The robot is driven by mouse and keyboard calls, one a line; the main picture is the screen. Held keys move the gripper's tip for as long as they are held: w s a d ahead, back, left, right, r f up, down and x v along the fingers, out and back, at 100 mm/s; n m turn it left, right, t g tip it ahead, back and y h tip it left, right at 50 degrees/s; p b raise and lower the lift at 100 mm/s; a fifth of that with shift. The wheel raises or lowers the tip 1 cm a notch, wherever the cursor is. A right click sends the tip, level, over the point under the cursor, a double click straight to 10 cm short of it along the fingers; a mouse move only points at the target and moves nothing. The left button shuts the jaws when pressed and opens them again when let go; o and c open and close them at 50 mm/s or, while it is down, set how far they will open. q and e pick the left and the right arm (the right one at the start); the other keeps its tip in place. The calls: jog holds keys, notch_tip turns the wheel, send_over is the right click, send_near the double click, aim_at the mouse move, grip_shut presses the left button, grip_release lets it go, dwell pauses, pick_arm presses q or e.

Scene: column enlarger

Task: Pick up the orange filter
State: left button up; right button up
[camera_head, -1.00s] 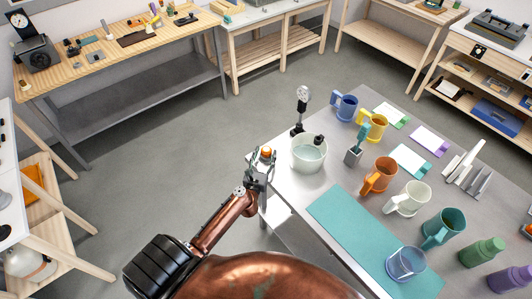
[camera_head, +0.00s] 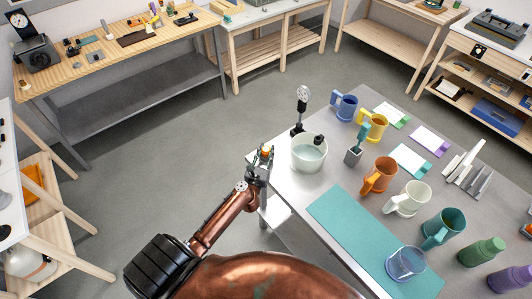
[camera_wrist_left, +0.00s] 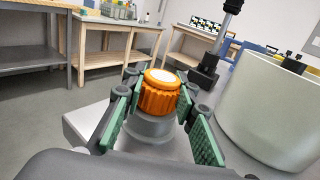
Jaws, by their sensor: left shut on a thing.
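The orange filter (camera_wrist_left: 160,92) is a ribbed orange piece with a pale top, sitting over a grey round body in the left wrist view. It shows as a small orange spot in the head view (camera_head: 266,150), at the table's near left corner. My left gripper (camera_wrist_left: 158,104) is shut on it, with green pads on either side. In the head view the left gripper (camera_head: 265,158) is upright at the table edge, left of the white bucket. Finger contact is partly hidden. My right gripper is not in view.
The white bucket (camera_head: 309,160) with liquid stands close to the right of the gripper, with a dark-based gauge (camera_head: 303,100) behind it. Several mugs, including an orange mug (camera_head: 379,174), stand farther right.

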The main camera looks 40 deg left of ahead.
pick_arm(q)
jog(key=shift+c, duration=0.8)
